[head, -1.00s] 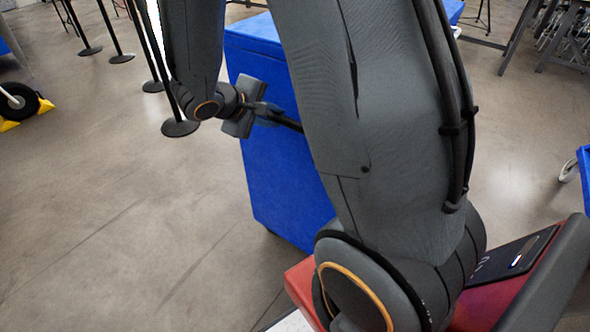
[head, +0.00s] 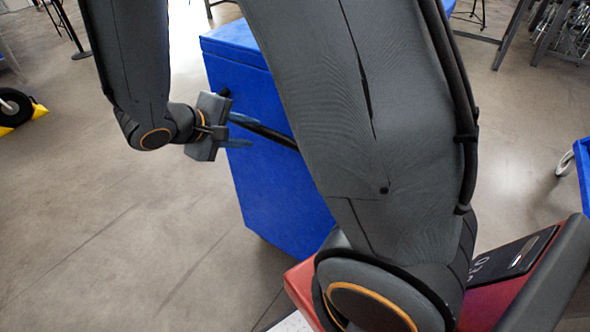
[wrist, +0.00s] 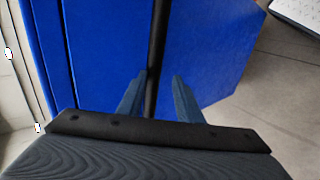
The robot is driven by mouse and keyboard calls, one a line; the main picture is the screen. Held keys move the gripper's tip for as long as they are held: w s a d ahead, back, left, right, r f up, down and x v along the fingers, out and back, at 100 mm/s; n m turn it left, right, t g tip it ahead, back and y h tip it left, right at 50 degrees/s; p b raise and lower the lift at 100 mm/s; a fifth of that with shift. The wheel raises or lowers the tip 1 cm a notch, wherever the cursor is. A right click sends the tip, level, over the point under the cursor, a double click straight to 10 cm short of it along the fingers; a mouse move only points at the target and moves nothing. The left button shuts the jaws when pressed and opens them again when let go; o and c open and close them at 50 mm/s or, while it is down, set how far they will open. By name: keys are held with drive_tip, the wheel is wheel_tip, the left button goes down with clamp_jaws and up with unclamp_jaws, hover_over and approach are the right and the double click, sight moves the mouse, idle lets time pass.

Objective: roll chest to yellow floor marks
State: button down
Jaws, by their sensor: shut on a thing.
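The blue chest (head: 285,190) stands upright on the floor ahead of me, partly hidden behind my arm. In the wrist view its blue face (wrist: 205,50) fills most of the picture. A dark handle bar (head: 268,132) runs along its near side; it also shows in the wrist view (wrist: 158,45). My gripper (head: 243,131) is at the left part of this bar, with one finger on each side. It is shut on the bar. The fingers also show in the wrist view (wrist: 158,98).
A wheel (head: 14,106) with yellow blocks sits at the far left. A black post base (head: 81,54) stands at the back left. A blue cart (head: 583,170) is at the right edge, and a table leg (head: 510,35) is behind.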

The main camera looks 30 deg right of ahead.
drive_tip(key=s+a, duration=0.2)
drive_tip(key=a, duration=0.5)
drive_tip(key=shift+s+a+f, duration=0.15)
drive_tip(key=shift+f, duration=0.3)
drive_tip(key=s+a+p, duration=0.1)
drive_tip(key=s+a, duration=0.2)
drive_tip(key=a, duration=0.6)
drive_tip(key=s+a+p, duration=0.1)
drive_tip(key=s+a, duration=0.3)
drive_tip(key=a, duration=0.5)
drive_tip(key=shift+a+p, duration=0.35)
drive_tip(key=shift+p, duration=0.05)
drive_tip(key=shift+s, duration=0.1)
idle(0.3)
drive_tip(key=s+a+p, duration=0.1)
drive_tip(key=s+a, duration=0.2)
drive_tip(key=a, duration=0.6)
drive_tip(key=s+a+p, duration=0.1)
drive_tip(key=s+a, duration=0.3)
drive_tip(key=a, duration=0.5)
drive_tip(key=shift+a, duration=0.35)
